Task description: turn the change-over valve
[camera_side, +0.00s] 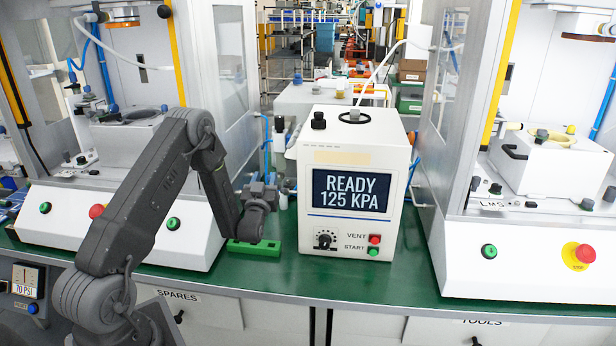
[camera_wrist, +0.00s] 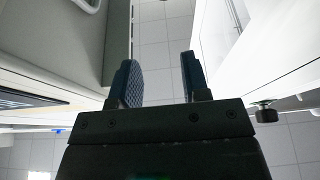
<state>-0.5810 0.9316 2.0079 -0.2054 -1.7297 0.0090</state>
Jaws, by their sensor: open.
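No part carries a change-over valve label that I can read. A black-capped fitting (camera_side: 279,125) stands just left of the white press control box (camera_side: 400,240); I cannot tell if it is the valve. The box front has a dark dial knob (camera_side: 324,239) at lower left. My gripper (camera_side: 265,182) is in front of the gap left of the box, below that fitting. In the wrist view my gripper (camera_wrist: 158,78) is open, with nothing between its fingers. A dark round knob (camera_wrist: 265,113) shows right of the fingers, apart from them.
The box display (camera_side: 350,190) reads READY 125 KPA. A green block (camera_side: 254,248) lies on the green bench (camera_side: 270,275) below my wrist. Press cabinets stand left and right; the right one has a red stop button (camera_side: 585,253). Bare bench lies before the box.

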